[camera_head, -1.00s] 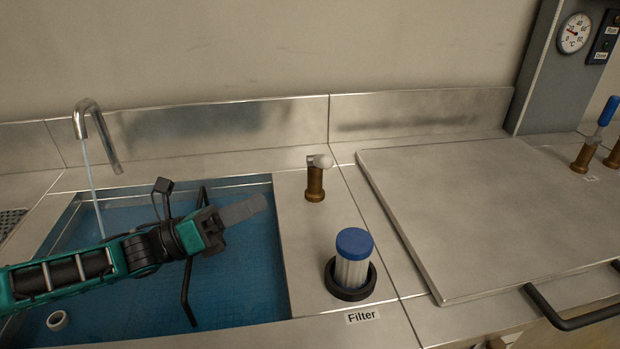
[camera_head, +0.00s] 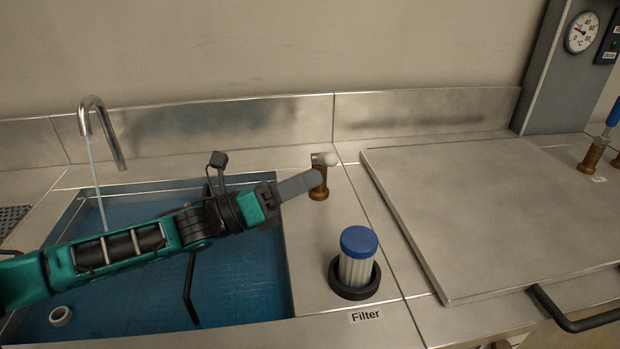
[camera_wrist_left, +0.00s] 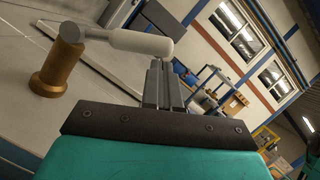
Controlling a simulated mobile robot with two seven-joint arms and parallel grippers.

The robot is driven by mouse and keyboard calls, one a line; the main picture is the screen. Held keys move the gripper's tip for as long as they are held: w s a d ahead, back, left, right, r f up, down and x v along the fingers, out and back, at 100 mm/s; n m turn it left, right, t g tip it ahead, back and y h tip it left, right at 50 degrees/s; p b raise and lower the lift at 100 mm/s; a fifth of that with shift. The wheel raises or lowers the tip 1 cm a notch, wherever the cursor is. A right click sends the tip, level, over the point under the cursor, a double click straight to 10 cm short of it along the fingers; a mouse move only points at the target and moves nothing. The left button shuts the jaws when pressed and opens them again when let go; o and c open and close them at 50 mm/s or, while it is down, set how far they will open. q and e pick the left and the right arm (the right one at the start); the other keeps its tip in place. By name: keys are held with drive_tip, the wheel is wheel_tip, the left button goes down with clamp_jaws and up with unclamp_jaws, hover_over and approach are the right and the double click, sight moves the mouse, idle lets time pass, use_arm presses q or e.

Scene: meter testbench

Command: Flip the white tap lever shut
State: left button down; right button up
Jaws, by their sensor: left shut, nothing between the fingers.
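The white tap lever (camera_head: 326,158) sits on top of a short brass tap (camera_head: 319,182) on the counter, right of the sink. In the left wrist view the white lever (camera_wrist_left: 143,43) lies sideways and points right from the brass body (camera_wrist_left: 57,70). My left gripper (camera_head: 316,178) is shut and empty, its fingertips at the tap just below the lever. In the left wrist view its closed fingers (camera_wrist_left: 160,70) reach up close to the lever's free end. I cannot tell whether they touch it. My right gripper is not in view.
A filter with a blue cap (camera_head: 359,241) stands in front of the tap. Water runs from a curved spout (camera_head: 103,130) into the blue-floored sink (camera_head: 220,300). A flat metal lid (camera_head: 480,215) with a black handle (camera_head: 575,318) lies to the right.

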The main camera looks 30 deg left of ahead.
use_arm(q)
drive_tip(key=shift+w+d+r, duration=0.15)
drive_tip(key=shift+w+d, duration=0.2)
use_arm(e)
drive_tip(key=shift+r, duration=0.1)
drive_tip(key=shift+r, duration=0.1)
